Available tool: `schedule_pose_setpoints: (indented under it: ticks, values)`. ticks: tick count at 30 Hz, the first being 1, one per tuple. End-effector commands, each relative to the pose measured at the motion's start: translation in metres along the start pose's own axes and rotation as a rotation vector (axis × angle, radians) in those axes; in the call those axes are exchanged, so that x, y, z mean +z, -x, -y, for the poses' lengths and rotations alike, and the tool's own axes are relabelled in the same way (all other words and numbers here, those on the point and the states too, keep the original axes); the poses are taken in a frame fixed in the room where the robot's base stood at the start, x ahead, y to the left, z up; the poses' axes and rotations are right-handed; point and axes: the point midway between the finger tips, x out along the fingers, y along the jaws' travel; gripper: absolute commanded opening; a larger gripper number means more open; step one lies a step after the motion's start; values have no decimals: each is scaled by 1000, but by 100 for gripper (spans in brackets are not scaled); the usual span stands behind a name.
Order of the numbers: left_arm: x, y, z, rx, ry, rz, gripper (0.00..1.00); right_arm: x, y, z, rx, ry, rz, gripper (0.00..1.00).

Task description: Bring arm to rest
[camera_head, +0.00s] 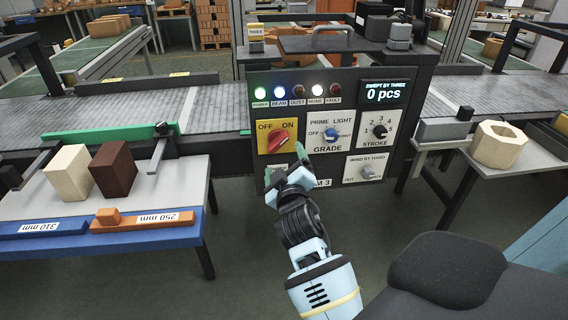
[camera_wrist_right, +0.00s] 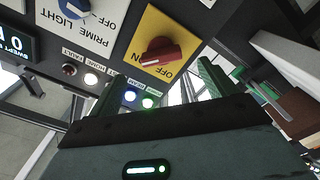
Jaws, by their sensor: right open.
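My right gripper (camera_head: 286,168) is open and empty in front of the lower left of the dark control panel (camera_head: 345,105), just below the red OFF/ON knob (camera_head: 278,138). In the right wrist view, its two fingers (camera_wrist_right: 157,84) stand apart with nothing between them, and the red knob (camera_wrist_right: 161,53) shows beyond them on its yellow plate. The gripper appears apart from the knob; I cannot tell whether it touches the panel. My right arm hides part of the panel's lower edge. My left gripper is not in view.
Panel lamps show green, blue and white; the display (camera_head: 384,93) reads 0 pcs. A left table (camera_head: 30,207) holds a cream block (camera_head: 68,172), a brown block (camera_head: 113,168) and blue and orange gauges.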

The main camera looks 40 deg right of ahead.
Motion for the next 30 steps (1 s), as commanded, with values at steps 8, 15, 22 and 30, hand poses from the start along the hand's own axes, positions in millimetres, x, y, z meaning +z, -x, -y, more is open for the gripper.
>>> schedule_pose_setpoints:
  ticks: [8,15,22,30]
  values:
    - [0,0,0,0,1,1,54,1,0,0,-1,1,0,84]
    - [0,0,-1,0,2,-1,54,0,0,0,-1,1,0,84]
    - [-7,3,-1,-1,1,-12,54,9,9,10,-39,-3,3,84]
    - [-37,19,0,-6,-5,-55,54,63,83,64,-291,-64,41,84]
